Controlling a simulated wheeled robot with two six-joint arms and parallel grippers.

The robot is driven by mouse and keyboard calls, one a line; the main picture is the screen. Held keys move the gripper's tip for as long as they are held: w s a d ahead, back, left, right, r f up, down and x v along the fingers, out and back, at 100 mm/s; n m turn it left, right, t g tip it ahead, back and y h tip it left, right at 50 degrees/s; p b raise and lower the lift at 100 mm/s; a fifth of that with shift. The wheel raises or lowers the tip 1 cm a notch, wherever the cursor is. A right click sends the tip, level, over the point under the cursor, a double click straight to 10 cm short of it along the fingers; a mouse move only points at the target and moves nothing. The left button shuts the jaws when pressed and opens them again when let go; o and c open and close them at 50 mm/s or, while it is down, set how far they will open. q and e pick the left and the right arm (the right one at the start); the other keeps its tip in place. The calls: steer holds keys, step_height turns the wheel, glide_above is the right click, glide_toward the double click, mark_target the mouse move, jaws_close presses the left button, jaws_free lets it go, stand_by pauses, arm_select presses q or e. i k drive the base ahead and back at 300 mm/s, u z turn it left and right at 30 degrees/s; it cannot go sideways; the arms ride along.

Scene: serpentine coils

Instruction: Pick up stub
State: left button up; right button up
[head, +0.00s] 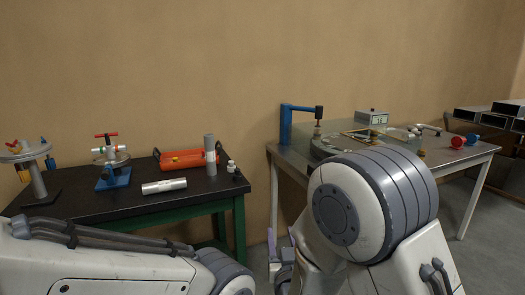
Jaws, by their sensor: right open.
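No part is marked as the stub, and I cannot tell for sure which one it is. A short whitish cylinder (164,186) lies on its side near the front of the dark-topped table. A grey cylinder (210,155) stands upright at that table's right end. My right gripper (281,245) shows small and partly hidden behind my own right arm, low in the gap between the two tables. It is open, and nothing shows between its fingers. It is apart from both cylinders. My left arm crosses the lower left, and its gripper is out of view.
The dark table (100,205) also bears an orange toolbox (188,160), a blue-based device with red handles (112,165) and a round-topped stand (30,165). The right table (290,160) bears a blue press (287,125) and a meter box (371,118). Metal tubes (490,113) lie far right.

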mark_target(209, 142)
steer(key=z, duration=0.3)
steer(key=i, duration=1.6)
steer(key=u, duration=0.95)
steer(key=i, duration=0.35)
steer(key=u, duration=0.25)
